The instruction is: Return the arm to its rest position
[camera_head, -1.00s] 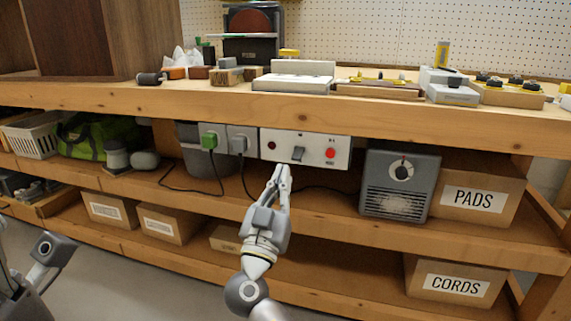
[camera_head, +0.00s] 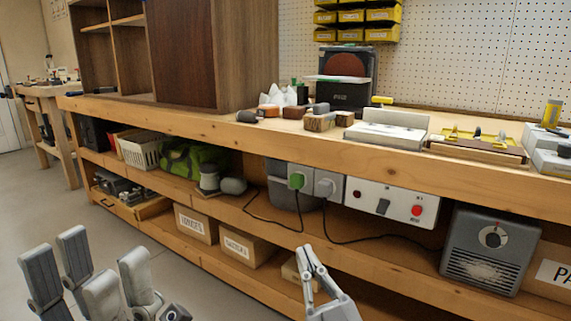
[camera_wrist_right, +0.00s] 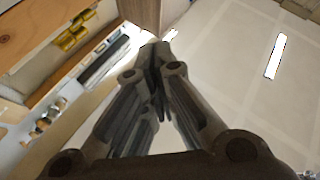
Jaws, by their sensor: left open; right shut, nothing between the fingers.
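My right gripper (camera_head: 308,252) is at the bottom centre of the head view, in front of the lower shelves. Its fingers are shut and hold nothing. In the right wrist view its fingertips (camera_wrist_right: 155,50) meet, with wall and ceiling behind them. My left gripper (camera_head: 95,265) is at the bottom left of the head view, over the floor, with its fingers spread open and empty. The white switch panel (camera_head: 392,203) with a dark rocker and a red button is under the bench top, apart from the right gripper.
The wooden bench (camera_head: 330,152) runs across the view. A green plug (camera_head: 296,181) and a grey plug (camera_head: 325,187) trail cables over the shelf. A grey heater-like box (camera_head: 488,250) stands right of the panel. Cardboard boxes (camera_head: 245,249) sit lower. The floor (camera_head: 165,262) at left is clear.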

